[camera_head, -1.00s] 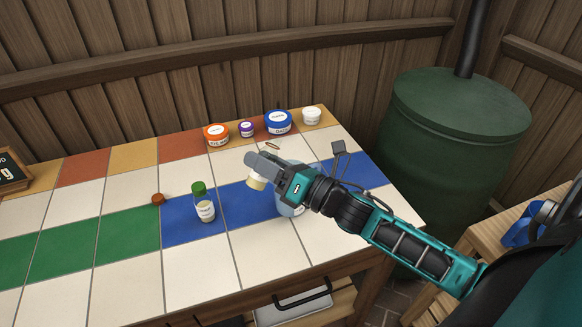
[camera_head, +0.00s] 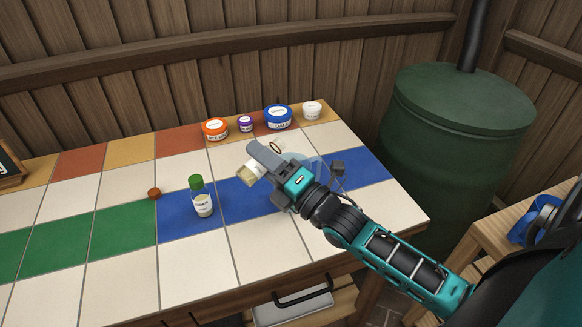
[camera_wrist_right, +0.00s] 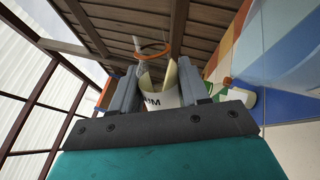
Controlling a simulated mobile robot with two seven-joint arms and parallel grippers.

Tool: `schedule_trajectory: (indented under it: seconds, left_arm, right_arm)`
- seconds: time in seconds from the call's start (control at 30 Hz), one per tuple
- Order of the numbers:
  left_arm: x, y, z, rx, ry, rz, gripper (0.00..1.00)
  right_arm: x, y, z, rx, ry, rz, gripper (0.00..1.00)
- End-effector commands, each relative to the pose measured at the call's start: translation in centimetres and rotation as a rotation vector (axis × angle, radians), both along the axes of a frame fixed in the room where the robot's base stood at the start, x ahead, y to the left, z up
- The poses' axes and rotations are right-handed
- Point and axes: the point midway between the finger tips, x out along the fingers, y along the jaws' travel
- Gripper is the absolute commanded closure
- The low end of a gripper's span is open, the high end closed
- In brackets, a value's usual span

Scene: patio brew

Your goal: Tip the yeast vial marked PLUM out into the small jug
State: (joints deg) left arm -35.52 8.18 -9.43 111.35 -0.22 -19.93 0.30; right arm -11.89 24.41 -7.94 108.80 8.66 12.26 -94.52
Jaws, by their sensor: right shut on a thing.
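My right gripper (camera_head: 262,164) is shut on a small cream-and-white vial (camera_head: 248,173) and holds it tilted above the table. The right wrist view shows the vial (camera_wrist_right: 165,95) between the fingers; its label shows only "UM". A pale blue see-through vessel (camera_head: 316,163), which may be the small jug, stands behind my gripper and is mostly hidden. A large bluish see-through surface (camera_wrist_right: 285,50) fills the right of the wrist view. I cannot tell whether anything is leaving the vial. My left gripper is not in view.
A green-capped vial (camera_head: 202,200) stands on the blue tiles, with a small brown stopper-like piece (camera_head: 154,193) to its left. The front-left tiles are clear.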

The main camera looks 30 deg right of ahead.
Motion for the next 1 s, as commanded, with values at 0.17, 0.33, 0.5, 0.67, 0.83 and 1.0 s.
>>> schedule_trajectory:
  seconds: [0.17,0.33,0.5,0.67,0.83,1.0]
  left_arm:
    - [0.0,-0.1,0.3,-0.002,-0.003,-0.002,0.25]
    - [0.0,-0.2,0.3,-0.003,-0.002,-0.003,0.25]
    - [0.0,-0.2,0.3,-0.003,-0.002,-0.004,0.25]
    - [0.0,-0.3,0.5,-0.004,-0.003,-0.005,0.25]
    - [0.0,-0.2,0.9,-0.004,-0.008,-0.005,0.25]
    - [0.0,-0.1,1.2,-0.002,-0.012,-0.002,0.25]
  right_arm:
    - [0.1,-0.6,0.5,0.058,0.011,0.000,0.85]
    - [0.2,-0.9,0.7,0.094,0.020,0.001,0.85]
    - [0.2,-1.0,0.9,0.119,0.026,0.000,0.85]
    - [0.3,-1.1,1.1,0.142,0.031,0.000,0.85]
    - [0.3,-1.2,1.2,0.171,0.038,0.000,0.85]
    - [0.3,-1.2,1.4,0.204,0.046,-0.001,0.85]
